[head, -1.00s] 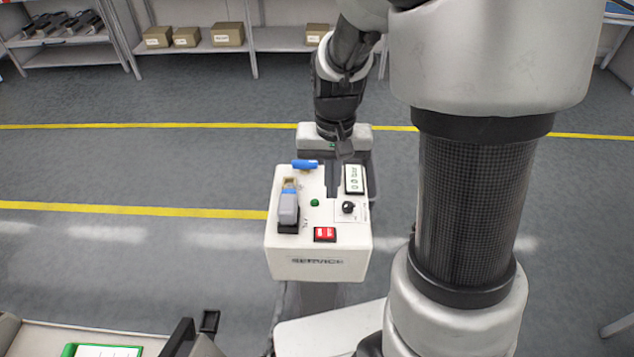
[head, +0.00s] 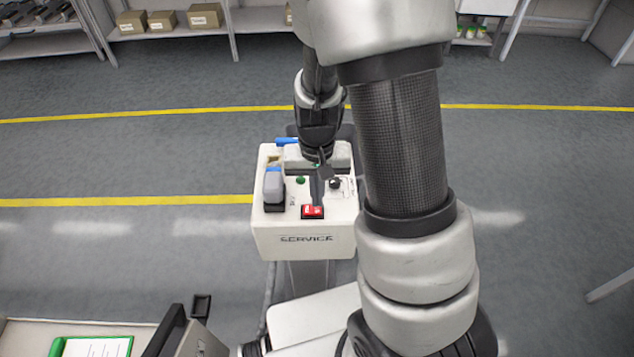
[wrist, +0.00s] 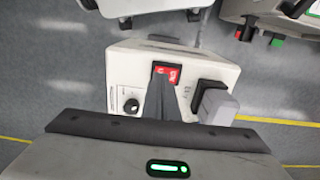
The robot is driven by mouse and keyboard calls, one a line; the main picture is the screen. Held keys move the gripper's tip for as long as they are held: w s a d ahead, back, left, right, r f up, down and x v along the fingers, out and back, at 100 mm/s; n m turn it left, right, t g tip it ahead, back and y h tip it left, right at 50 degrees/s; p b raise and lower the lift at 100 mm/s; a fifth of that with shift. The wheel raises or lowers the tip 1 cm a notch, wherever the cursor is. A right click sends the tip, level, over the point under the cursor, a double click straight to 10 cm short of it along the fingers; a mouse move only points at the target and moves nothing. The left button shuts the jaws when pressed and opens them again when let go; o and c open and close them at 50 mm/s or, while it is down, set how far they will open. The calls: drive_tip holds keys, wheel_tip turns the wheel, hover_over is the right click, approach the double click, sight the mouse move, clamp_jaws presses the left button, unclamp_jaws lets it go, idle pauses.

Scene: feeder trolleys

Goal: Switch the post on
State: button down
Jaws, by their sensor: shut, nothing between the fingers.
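The post is a white box marked SERVICE (head: 303,240) on a stand in the middle of the head view. On its top are a red rocker switch (head: 313,212), a green button or lamp (head: 300,181), a dark knob (head: 335,184) and a grey-blue plug-like part (head: 274,188) on a black base. My gripper (head: 317,200) is shut and empty, pointing down at the red switch. In the wrist view its fingertips (wrist: 163,88) overlap the near edge of the red switch (wrist: 167,72). I cannot tell whether they touch it. The fingers hide part of the box top.
A blue item (head: 287,141) lies at the box's far left edge. A trolley top with a green-edged card (head: 95,347) is at the lower left. Shelves with cardboard boxes (head: 162,20) stand at the back. The grey floor on both sides is clear.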

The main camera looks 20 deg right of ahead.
sight(312, 210)
drive_tip(key=shift+f, duration=1.05)
drive_tip(key=shift+d+f+b, duration=0.1)
drive_tip(key=shift+f+b, duration=0.3)
drive_tip(key=shift+b, duration=0.05)
drive_tip(key=shift+s+r, duration=0.1)
drive_tip(key=shift+r, duration=0.1)
drive_tip(key=shift+w+a+r+p, duration=0.15)
drive_tip(key=shift+a+p, duration=0.1)
drive_tip(key=shift+a, duration=0.2)
drive_tip(key=shift+w+a+p, duration=0.1)
drive_tip(key=shift+a+p, duration=0.15)
drive_tip(key=shift+a, duration=0.15)
drive_tip(key=shift+r, duration=0.1)
